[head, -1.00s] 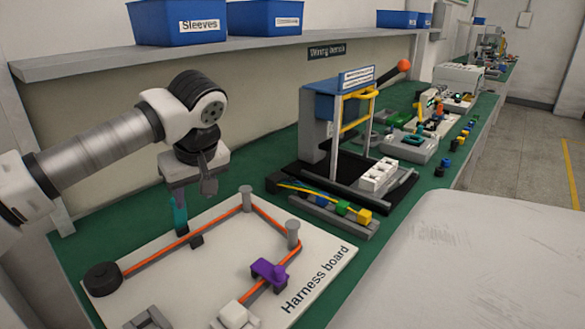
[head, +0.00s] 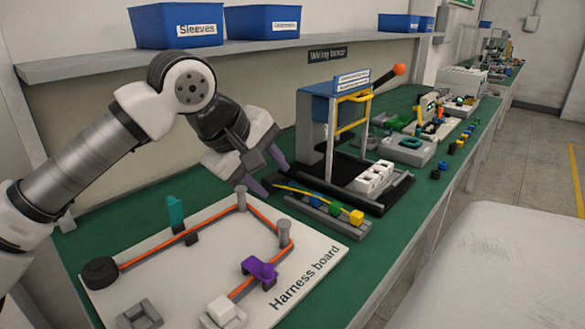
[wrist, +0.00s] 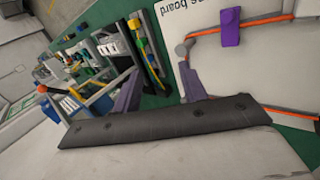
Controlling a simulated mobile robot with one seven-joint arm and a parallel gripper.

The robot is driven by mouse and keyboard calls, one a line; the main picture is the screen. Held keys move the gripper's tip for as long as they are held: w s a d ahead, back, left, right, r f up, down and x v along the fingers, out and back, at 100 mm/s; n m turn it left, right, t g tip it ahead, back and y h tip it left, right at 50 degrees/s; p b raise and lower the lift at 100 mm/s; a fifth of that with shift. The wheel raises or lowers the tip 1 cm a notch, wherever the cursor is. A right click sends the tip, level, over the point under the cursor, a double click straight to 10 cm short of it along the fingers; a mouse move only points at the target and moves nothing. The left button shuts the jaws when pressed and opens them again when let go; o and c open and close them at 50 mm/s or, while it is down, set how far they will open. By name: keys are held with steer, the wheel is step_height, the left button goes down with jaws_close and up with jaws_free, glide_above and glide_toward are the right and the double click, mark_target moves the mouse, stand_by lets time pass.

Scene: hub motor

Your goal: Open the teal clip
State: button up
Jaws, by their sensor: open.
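The teal clip (head: 175,212) stands on the left back part of the harness board, its teal part upright. It is beside the orange cable (head: 150,254), with a dark block (head: 191,239) close by. My gripper (head: 267,172) is open and empty, to the right of the teal clip and apart from it, above the back edge of the board. In the wrist view my gripper (wrist: 159,88) shows its two fingers spread with nothing between them. The teal clip does not show in the wrist view.
The harness board (head: 215,268) carries a purple clip (head: 260,269), grey posts (head: 284,233), a black round piece (head: 101,272) and a white block (head: 222,309). A rack of coloured connectors (head: 318,203) and a blue-topped stand (head: 333,92) are right of my gripper.

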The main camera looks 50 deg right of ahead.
steer(key=s+r, duration=0.1)
steer(key=s+g+h, duration=0.1)
steer(key=shift+s+d+r, duration=0.2)
steer(key=shift+s+r, duration=0.1)
steer(key=shift+r, duration=0.05)
stand_by(0.4)
